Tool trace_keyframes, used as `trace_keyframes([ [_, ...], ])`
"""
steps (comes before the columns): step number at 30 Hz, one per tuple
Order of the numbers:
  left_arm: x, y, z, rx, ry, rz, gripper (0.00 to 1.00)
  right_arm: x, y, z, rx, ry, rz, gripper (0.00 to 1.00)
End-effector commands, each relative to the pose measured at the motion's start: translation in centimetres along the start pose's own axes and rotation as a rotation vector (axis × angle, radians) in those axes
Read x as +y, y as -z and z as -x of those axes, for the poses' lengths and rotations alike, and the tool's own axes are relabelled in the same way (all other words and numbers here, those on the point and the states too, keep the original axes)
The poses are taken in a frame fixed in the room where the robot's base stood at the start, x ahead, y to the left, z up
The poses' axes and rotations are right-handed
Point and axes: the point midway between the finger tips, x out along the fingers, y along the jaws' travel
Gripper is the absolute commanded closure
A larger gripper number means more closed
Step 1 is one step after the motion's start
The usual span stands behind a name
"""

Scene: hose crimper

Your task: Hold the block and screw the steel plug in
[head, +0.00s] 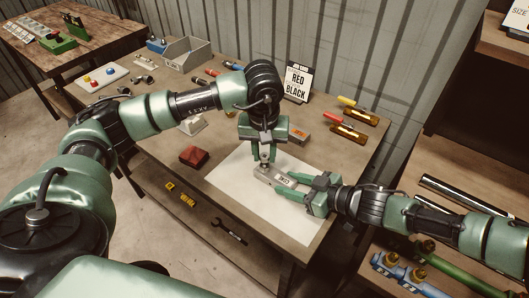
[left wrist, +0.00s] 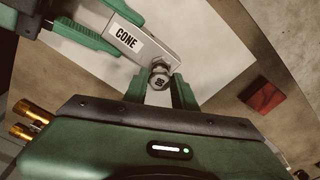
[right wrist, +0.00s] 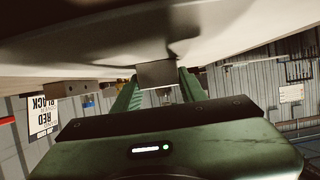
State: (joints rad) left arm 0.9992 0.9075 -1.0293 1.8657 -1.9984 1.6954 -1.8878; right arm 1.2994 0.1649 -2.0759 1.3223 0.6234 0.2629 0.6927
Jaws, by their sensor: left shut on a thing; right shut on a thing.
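The grey block (head: 261,172) with a CONE label lies level over the white mat (head: 238,187) on the bench. My right gripper (head: 300,187) is shut on the block near its right end, from the side. The steel plug (left wrist: 160,79) is at the block's left end. My left gripper (head: 264,157) points down from above and is shut on the plug. The block (left wrist: 157,48) and plug also show in the left wrist view. How deep the plug sits is hidden. In the right wrist view the block's end (right wrist: 157,74) shows between my fingers.
A dark red block (head: 194,157) lies left of the mat. A RED BLACK sign (head: 298,82) stands at the back. A grey bin (head: 187,54) stands at the back left. A lower shelf holds a wrench (head: 229,231).

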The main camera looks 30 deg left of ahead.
Motion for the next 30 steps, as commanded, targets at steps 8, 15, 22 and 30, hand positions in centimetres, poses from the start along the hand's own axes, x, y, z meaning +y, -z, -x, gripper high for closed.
trace_keyframes([
  [8,0.01,0.0,0.02,0.0,0.0,0.001,1.0,-0.01,-0.03,0.0,-0.001,0.0,0.0,1.0],
  [15,0.0,0.0,0.01,0.0,0.0,0.0,1.0,-0.01,-0.03,0.0,-0.001,0.0,0.0,1.0],
  [22,0.0,-0.01,0.0,0.0,0.0,-0.004,1.0,0.0,-0.03,0.0,-0.001,0.0,0.0,1.0],
  [30,-0.02,-0.08,-0.47,-0.001,0.001,-0.004,1.0,0.0,-0.03,0.0,-0.001,0.0,0.0,1.0],
])
